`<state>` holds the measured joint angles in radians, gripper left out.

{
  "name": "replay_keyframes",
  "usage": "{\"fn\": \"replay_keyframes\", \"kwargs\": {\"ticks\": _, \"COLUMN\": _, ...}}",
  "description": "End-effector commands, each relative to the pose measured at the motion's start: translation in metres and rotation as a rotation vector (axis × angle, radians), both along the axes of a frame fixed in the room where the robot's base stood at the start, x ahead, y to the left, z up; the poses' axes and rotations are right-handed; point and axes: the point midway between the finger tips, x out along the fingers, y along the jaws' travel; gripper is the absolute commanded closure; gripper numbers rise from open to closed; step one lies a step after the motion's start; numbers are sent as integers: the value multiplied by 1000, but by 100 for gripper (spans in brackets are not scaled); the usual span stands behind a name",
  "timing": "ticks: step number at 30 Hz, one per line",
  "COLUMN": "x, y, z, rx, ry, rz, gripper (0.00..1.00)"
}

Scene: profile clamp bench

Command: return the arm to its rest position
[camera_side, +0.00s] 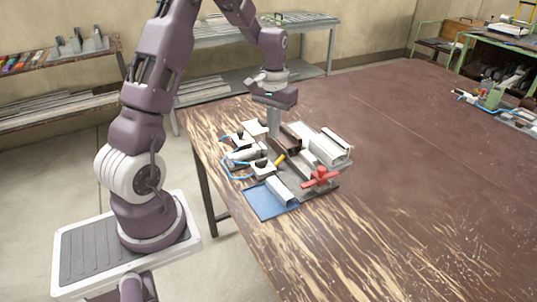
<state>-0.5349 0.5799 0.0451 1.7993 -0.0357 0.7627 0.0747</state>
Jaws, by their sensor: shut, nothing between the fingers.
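My gripper (273,122) points down over the back part of the clamp fixture (312,190) on the brown table. Its fingers are shut with nothing seen between them. The fingertips end close to the fixture's parts; I cannot tell whether they touch anything. My arm reaches up from the left and bends down to the gripper.
The fixture carries light metal profiles (322,146), a red clamp handle (320,177), a yellow piece (280,160) and blue hoses (235,175). A blue plate (265,203) lies at its front. Shelves stand behind.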

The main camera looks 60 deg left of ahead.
Motion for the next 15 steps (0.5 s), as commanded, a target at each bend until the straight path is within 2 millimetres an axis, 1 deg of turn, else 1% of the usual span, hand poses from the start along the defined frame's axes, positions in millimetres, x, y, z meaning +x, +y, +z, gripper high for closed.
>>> {"fn": "replay_keyframes", "kwargs": {"ticks": 8, "x": -1, "y": 0, "z": 3, "rx": 0, "ry": 0, "rz": 0, "gripper": 100}}
{"fn": "replay_keyframes", "kwargs": {"ticks": 10, "x": -1, "y": -3, "z": 7, "rx": 3, "ry": -5, "rz": -6, "gripper": 100}}
{"fn": "replay_keyframes", "kwargs": {"ticks": 11, "x": -1, "y": -8, "z": 13, "rx": 6, "ry": -13, "rz": -15, "gripper": 100}}
{"fn": "replay_keyframes", "kwargs": {"ticks": 13, "x": -4, "y": -29, "z": 41, "rx": 22, "ry": -48, "rz": -53, "gripper": 100}}
{"fn": "replay_keyframes", "kwargs": {"ticks": 14, "x": -8, "y": -42, "z": 57, "rx": 32, "ry": -69, "rz": -76, "gripper": 100}}
{"fn": "replay_keyframes", "kwargs": {"ticks": 15, "x": -16, "y": -63, "z": 80, "rx": 46, "ry": -103, "rz": -113, "gripper": 100}}
